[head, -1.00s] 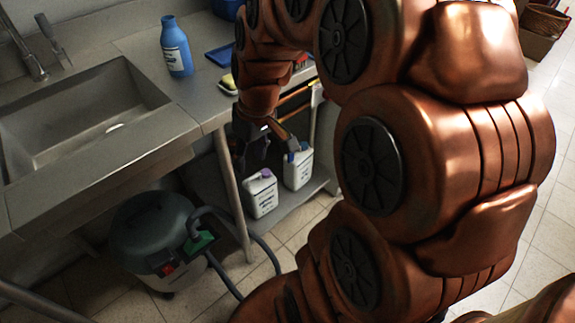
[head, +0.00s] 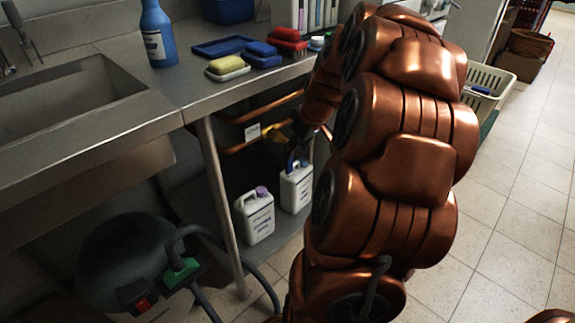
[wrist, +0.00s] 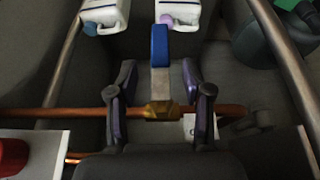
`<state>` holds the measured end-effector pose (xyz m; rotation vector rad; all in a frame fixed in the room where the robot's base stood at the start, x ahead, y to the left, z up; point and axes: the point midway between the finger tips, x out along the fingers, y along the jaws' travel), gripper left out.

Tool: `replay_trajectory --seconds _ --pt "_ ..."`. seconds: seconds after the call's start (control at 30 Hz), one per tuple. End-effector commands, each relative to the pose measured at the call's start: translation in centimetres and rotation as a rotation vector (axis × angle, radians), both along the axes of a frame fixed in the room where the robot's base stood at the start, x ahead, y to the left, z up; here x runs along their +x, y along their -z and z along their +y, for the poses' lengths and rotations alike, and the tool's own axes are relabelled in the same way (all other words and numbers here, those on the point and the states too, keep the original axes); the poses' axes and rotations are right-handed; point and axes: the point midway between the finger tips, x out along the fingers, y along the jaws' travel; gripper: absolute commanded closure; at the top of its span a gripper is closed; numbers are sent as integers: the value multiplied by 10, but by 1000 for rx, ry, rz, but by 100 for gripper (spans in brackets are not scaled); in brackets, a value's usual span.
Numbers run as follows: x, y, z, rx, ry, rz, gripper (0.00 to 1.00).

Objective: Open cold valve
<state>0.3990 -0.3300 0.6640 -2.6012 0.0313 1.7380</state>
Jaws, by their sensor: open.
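In the wrist view the cold valve has a brass body (wrist: 160,110) on a horizontal copper pipe (wrist: 60,115). Its lever has a pale metal shank and a blue grip (wrist: 160,46), and it stands square across the pipe. My gripper (wrist: 162,92) is open, with one dark finger on each side of the shank. A gap shows on both sides, and the blue grip lies beyond the fingertips. In the head view my gripper (head: 301,131) is under the counter near the copper pipes (head: 236,149); my arm partly hides it, and the valve is hard to make out there.
Two white jugs (head: 254,216) (head: 296,187) stand on the low shelf below my gripper. A vacuum cleaner (head: 128,262) and a counter leg (head: 225,205) are to the left. The counter edge (head: 250,89) is above. A red object (wrist: 12,156) shows at lower left in the wrist view.

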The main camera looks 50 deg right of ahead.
Motion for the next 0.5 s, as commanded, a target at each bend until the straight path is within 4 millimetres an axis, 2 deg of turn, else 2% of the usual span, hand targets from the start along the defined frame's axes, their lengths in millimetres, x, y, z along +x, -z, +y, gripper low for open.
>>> replay_trajectory --seconds 0.3,0.5 --pt "16 41 0 2 0 2 50" --pt "26 61 0 -2 -2 0 50"
